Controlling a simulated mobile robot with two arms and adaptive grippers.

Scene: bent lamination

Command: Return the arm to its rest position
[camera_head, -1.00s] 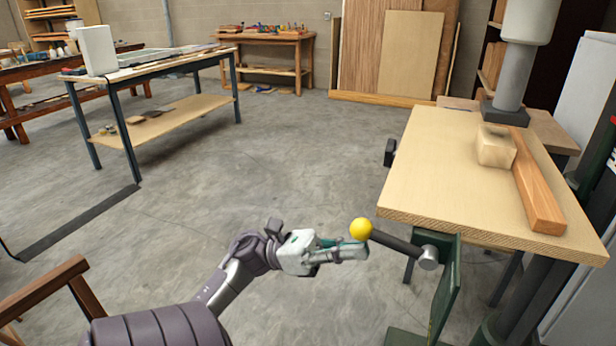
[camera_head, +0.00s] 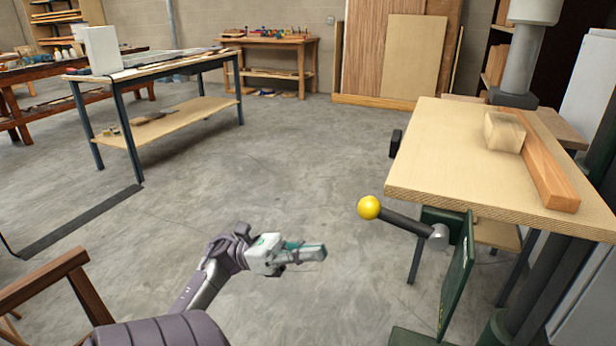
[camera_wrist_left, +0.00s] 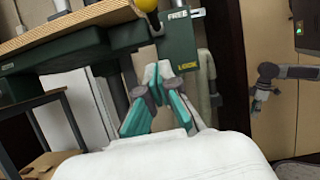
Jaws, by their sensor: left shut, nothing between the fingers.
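My left gripper (camera_head: 318,252) is over open floor in the head view, to the left of and below the yellow ball knob (camera_head: 369,207). It is shut and empty, with a visible gap between it and the knob. The knob caps a dark lever (camera_head: 408,224) at the front of the wooden press table (camera_head: 440,165). In the left wrist view the gripper's fingers (camera_wrist_left: 158,72) point toward a green plate (camera_wrist_left: 181,45) with lettering that includes "FREE". The yellow knob (camera_wrist_left: 146,4) shows at that view's top edge. My right gripper is not in the head view.
A wooden block (camera_head: 503,132) and a long wooden bar (camera_head: 550,175) lie on the press table. A wooden chair-like frame (camera_head: 45,283) stands at the lower left. A workbench (camera_head: 160,70) stands at the back left. The floor (camera_head: 270,170) between is clear.

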